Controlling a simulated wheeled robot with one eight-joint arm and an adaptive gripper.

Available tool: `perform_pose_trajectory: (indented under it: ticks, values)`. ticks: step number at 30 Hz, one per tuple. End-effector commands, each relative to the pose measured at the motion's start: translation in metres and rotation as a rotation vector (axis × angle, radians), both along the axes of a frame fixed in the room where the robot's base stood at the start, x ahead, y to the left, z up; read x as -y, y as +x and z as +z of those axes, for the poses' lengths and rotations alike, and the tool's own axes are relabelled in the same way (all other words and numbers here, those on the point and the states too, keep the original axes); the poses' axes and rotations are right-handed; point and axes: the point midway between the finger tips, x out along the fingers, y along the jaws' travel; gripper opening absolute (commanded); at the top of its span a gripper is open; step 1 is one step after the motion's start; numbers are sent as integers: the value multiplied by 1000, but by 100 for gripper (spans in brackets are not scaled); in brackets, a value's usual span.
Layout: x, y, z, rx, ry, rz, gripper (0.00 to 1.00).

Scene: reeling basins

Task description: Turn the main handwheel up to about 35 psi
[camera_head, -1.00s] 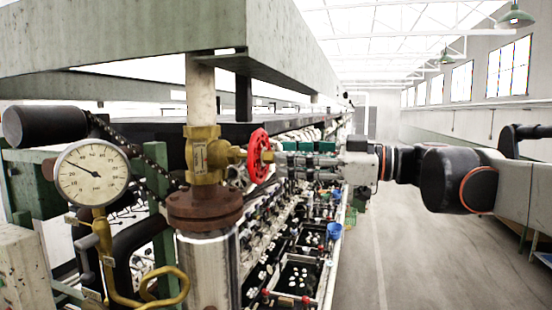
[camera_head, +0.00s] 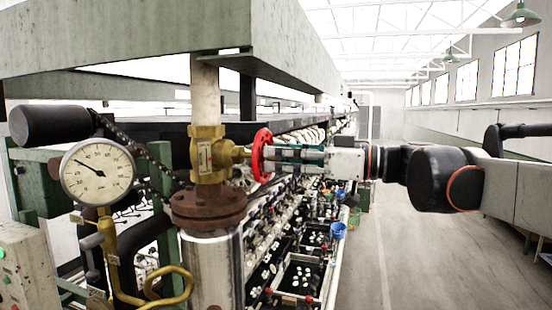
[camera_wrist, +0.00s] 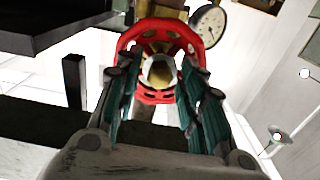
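The red handwheel (camera_head: 263,156) stands upright on the brass valve (camera_head: 208,154), facing right. My gripper (camera_head: 280,158) comes in level from the right, its teal-padded fingers close against the wheel's face. In the wrist view the two fingers of my gripper (camera_wrist: 160,68) are spread, with their tips over the left and right sides of the red rim (camera_wrist: 158,97). The brass hub shows between them. I cannot tell whether the tips touch the rim. The round pressure gauge (camera_head: 97,187) is left of the valve. Its needle points up and left; the numbers are too small to read surely.
A rusty flange (camera_head: 208,207) and a steel pipe stand under the valve. A concrete beam (camera_head: 130,35) runs above. Crowded basins (camera_head: 300,270) lie below and behind my gripper. The aisle floor (camera_head: 400,270) on the right is clear.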

Motion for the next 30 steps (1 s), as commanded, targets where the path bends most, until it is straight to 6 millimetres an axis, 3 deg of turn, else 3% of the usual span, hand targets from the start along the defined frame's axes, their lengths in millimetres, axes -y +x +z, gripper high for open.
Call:
perform_pose_trajectory:
  ticks: [1, 6, 14, 30]
  values:
    - [0, 0, 0, 0, 0, 0, 37]
    - [0, 0, 0, 0, 0, 0, 0]
    - [0, 0, 0, 56, -20, 0, 0]
    - [0, 0, 0, 687, -249, 0, 0]
